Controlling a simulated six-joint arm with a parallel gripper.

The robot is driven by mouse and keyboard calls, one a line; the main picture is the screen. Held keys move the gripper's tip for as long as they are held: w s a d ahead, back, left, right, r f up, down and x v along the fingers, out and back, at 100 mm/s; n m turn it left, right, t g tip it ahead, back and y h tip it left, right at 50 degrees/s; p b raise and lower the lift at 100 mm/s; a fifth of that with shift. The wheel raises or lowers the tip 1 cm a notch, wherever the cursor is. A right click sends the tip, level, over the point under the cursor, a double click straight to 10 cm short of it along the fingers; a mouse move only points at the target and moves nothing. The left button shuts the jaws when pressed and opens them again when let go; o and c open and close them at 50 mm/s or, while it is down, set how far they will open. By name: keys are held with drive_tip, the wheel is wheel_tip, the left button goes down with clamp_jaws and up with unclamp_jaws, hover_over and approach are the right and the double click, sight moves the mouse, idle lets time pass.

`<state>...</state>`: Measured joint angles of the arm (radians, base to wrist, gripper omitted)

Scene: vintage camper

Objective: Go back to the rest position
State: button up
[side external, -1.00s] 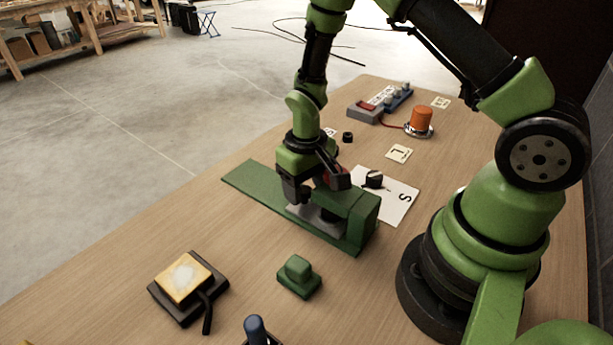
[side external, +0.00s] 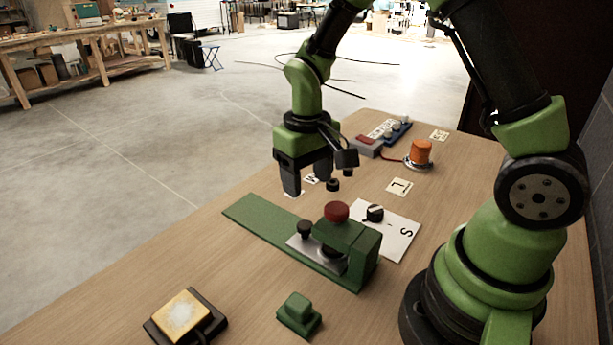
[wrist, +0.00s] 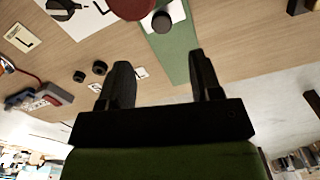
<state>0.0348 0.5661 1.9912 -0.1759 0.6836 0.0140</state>
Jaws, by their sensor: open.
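My gripper (side external: 307,186) hangs in the air above the far end of the green fixture, with its fingers pointing down. Its two black fingers are apart with nothing between them, as the wrist view (wrist: 160,65) shows. The green fixture (side external: 258,219) lies on the table below and apart from the fingers. In the wrist view, the fixture's green strip (wrist: 176,52) runs beyond the fingertips, and the red knob is partly cut off at the top edge.
Nearby on the wooden table (side external: 240,285) stand a black dial on a white card (side external: 401,238), a green block (side external: 299,315), a yellow-topped pad (side external: 183,314), an orange lamp (side external: 421,153) and a grey-blue switch box (side external: 382,137). Concrete floor lies beyond the left edge.

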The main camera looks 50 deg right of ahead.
drive_tip(key=s+a+r+t+y, duration=0.1)
drive_tip(key=s+a+r+t, duration=0.1)
drive_tip(key=s+r, duration=0.5)
drive_tip(key=s+a+r+m+t+y, duration=0.1)
drive_tip(key=s+r+t, duration=0.4)
drive_tip(key=r, duration=0.5)
drive_tip(key=s, duration=0.2)
drive_tip(key=shift+s+a+r, duration=0.35)
drive_tip(key=shift+a+r, duration=0.05)
